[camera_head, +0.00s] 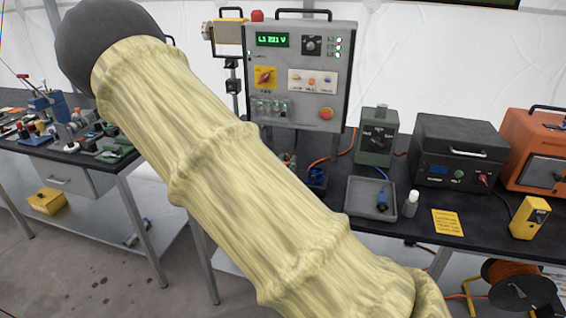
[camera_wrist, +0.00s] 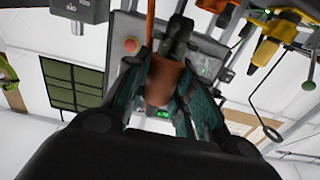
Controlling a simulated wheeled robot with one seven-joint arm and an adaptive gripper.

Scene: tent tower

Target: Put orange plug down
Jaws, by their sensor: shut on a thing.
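The orange plug (camera_wrist: 163,82) shows in the wrist view as an orange-brown cylinder between the teal fingers of my gripper (camera_wrist: 168,66). My gripper is shut on it. A dark piece (camera_wrist: 179,38) lies just beyond the plug in line with it; I cannot tell whether it is part of the plug. In the head view my sleeved arm crosses the middle, and neither my gripper nor the orange plug can be seen there.
A control panel (camera_head: 300,75) stands behind. Tools crowd the left bench (camera_head: 62,150).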

